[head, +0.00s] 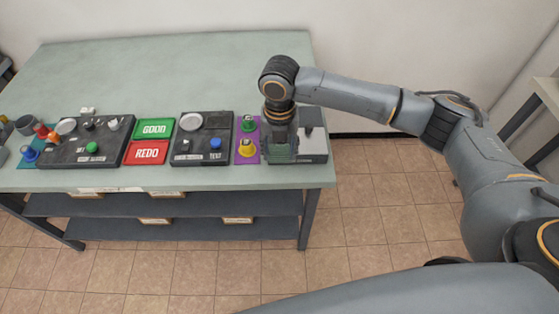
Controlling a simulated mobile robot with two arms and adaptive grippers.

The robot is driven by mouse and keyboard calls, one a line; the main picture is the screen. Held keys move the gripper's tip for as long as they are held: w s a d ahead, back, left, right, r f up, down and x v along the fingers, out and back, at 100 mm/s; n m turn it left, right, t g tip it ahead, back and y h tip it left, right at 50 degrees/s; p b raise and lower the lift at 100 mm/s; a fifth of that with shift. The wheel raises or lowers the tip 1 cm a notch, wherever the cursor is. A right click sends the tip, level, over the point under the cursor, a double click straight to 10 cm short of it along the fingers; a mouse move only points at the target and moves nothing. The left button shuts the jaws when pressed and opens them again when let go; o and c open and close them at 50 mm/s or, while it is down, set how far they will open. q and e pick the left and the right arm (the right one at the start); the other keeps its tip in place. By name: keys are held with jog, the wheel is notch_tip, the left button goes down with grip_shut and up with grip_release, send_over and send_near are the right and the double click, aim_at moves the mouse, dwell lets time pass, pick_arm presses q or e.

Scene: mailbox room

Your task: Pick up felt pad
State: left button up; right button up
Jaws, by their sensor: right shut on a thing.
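My right gripper (281,150) points down at the right end of the table, over the left part of a grey tray (314,157). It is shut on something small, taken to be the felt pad. The gripper hides nearly all of the pad, so its shape and colour are not clear. I cannot tell whether it is still touching the tray. My left gripper is not in view.
Left of the gripper is a purple mat (247,160) with a green and a yellow piece. Further left are a dark tray (202,157), a green GOOD tray (154,129), a red REDO tray (147,153) and another dark tray (88,160). The table's back (170,75) is clear.

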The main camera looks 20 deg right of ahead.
jog(key=s+a+b, duration=0.1)
jog(key=s+a, duration=0.1)
jog(key=s, duration=0.7)
jog(key=s+a+b, duration=0.1)
jog(key=s+a, duration=0.2)
jog(key=s, duration=0.6)
jog(key=shift+s+a+f, duration=0.2)
jog(key=shift+s+f, duration=0.05)
jog(key=shift+s, duration=0.15)
